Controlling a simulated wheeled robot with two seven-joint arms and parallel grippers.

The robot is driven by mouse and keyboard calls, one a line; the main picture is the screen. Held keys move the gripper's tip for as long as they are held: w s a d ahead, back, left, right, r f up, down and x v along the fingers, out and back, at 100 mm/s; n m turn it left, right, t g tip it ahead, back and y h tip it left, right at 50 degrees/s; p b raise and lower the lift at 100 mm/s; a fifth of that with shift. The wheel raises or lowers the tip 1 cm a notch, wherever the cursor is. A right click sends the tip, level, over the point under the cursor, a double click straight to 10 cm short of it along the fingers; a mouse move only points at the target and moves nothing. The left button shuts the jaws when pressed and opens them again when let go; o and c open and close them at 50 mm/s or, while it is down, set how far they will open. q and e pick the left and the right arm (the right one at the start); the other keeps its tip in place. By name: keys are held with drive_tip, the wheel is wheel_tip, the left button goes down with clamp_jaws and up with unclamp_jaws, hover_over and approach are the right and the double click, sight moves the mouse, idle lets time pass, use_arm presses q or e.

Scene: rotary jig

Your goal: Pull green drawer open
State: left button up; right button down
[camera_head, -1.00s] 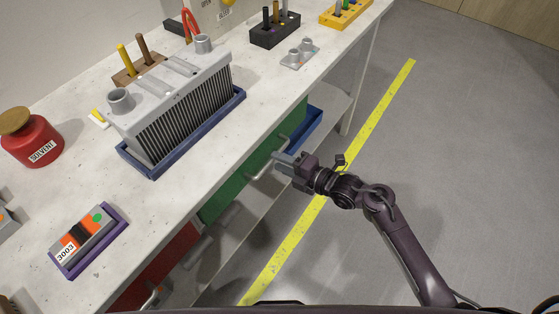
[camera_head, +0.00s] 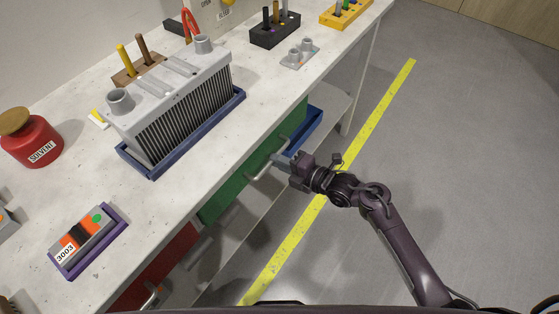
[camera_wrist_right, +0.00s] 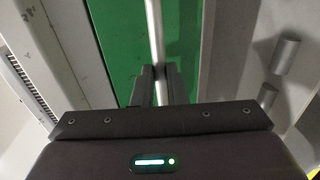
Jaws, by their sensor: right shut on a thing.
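The green drawer (camera_head: 234,187) is set under the front edge of the workbench, with a pale bar handle (camera_head: 262,172) on its front. My right gripper (camera_head: 281,160) is at the handle's far end, reaching in from the right. In the right wrist view, the green drawer front (camera_wrist_right: 117,45) lies ahead and the handle bar (camera_wrist_right: 156,35) runs down between the two fingers of my right gripper (camera_wrist_right: 153,75). The fingers are shut on the bar. My left gripper is out of view.
A red drawer (camera_head: 160,268) is nearer along the bench, and a blue drawer or bin (camera_head: 303,130) is farther along. A grey finned block stands in a blue tray (camera_head: 155,172) on the bench. The floor right of the yellow line (camera_head: 375,123) is clear.

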drive_tip(key=f+p+v, duration=0.2)
drive_tip(key=f+v, duration=0.1)
drive_tip(key=v, duration=1.1)
drive_tip(key=d+f+p+v, duration=0.1)
drive_tip(key=f+p+v, duration=0.2)
drive_tip(key=v, duration=1.1)
drive_tip(key=shift+s+d, duration=0.2)
drive_tip(key=shift+s, duration=0.2)
drive_tip(key=shift+r, duration=0.1)
drive_tip(key=c, duration=1.5)
unclamp_jaws()
drive_tip(key=shift+o, duration=0.2)
drive_tip(key=v, duration=0.7)
drive_tip(key=shift+s+d, duration=0.25)
drive_tip(key=shift+d, duration=0.1)
